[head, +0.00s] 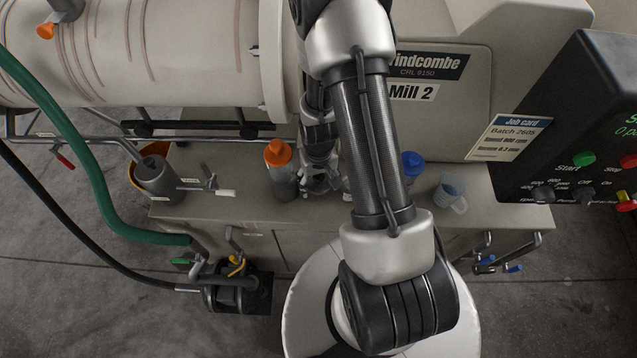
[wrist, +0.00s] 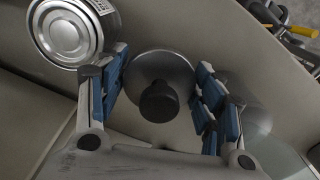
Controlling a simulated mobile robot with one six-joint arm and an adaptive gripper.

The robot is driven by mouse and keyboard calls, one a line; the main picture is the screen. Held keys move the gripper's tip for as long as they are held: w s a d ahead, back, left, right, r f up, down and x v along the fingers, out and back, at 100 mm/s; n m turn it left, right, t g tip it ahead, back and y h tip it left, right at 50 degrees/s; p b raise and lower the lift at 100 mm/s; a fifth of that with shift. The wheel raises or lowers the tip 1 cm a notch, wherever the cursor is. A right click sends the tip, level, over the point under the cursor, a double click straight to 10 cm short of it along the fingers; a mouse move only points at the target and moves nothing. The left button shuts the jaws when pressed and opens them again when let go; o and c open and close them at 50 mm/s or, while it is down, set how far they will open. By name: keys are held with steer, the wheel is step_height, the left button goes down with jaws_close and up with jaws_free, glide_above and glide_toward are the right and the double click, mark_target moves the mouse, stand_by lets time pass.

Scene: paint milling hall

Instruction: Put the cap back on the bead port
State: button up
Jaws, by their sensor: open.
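A round grey metal disc (wrist: 160,66) with a black knob (wrist: 159,101), which looks like the cap, shows in the middle of the wrist view. My gripper (wrist: 161,78) is open, its blue-padded fingers on either side of the disc and knob. I cannot tell how far above the disc the fingertips are. In the head view my gripper (head: 319,182) is low over the bench, partly behind my arm, and the disc cannot be made out there. I cannot identify the bead port with certainty in either view.
A metal can (wrist: 70,30) stands close to the left finger. An orange-topped bottle (head: 281,170) is left of my gripper. A blue-topped bottle (head: 411,164) and a clear jug (head: 451,192) stand to the right. A grey upright cylinder (head: 158,177) is at the bench's left end.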

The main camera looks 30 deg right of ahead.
steer(key=shift+c, duration=0.3)
steer(key=c, duration=1)
steer(key=shift+r, duration=0.1)
